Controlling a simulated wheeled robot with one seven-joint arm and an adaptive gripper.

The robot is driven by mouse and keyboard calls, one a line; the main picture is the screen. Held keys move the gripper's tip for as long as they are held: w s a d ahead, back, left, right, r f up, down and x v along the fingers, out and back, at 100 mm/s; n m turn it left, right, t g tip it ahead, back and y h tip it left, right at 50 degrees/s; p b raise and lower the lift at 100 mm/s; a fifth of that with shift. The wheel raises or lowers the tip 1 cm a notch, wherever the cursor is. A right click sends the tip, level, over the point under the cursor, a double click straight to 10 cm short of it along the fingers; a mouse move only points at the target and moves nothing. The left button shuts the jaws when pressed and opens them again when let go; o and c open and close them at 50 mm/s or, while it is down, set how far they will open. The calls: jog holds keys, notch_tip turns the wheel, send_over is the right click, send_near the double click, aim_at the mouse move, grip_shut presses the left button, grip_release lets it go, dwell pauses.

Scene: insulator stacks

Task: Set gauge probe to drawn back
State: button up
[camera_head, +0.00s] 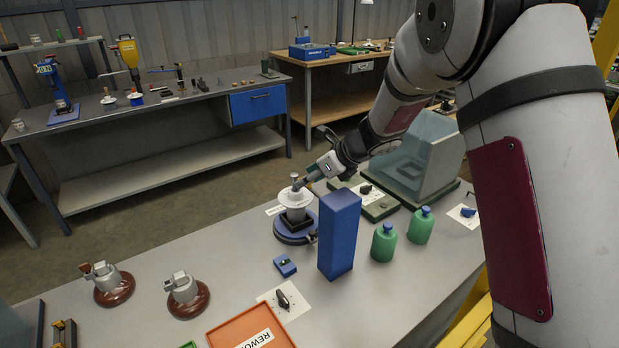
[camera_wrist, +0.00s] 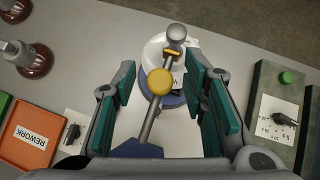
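A gauge stand with a blue round base (camera_head: 290,237) and a white disc (camera_head: 293,196) stands on the near bench. In the wrist view a grey rod (camera_wrist: 149,123) with a yellow knob (camera_wrist: 160,81) and a rounded silver end (camera_wrist: 176,33) reaches over the white disc (camera_wrist: 154,46); it appears to be the gauge probe. My gripper (camera_wrist: 160,78) is open, its teal-padded fingers on either side of the rod and knob, with gaps visible on both sides. In the head view my gripper (camera_head: 316,174) is beside the stand's top; its fingers are hard to make out.
A tall blue block (camera_head: 339,236) and two green bottles (camera_head: 383,242) stand close by. A dial box (camera_wrist: 278,117) is on the right in the wrist view. Two brown-based insulator pieces (camera_head: 186,296) and an orange REWORK tray (camera_head: 222,333) are at the front left.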

aim_at(319, 195)
jog(key=shift+w+a+f, duration=0.1)
jog(key=shift+a+f, duration=0.05)
grip_shut()
jog(key=s+d, duration=0.2)
jog(key=s, duration=0.1)
jog(key=shift+s+d, duration=0.15)
jog(key=shift+d, duration=0.05)
jog(key=shift+s+d, duration=0.2)
jog(key=shift+s, duration=0.2)
jog(key=shift+f, duration=0.1)
grip_release()
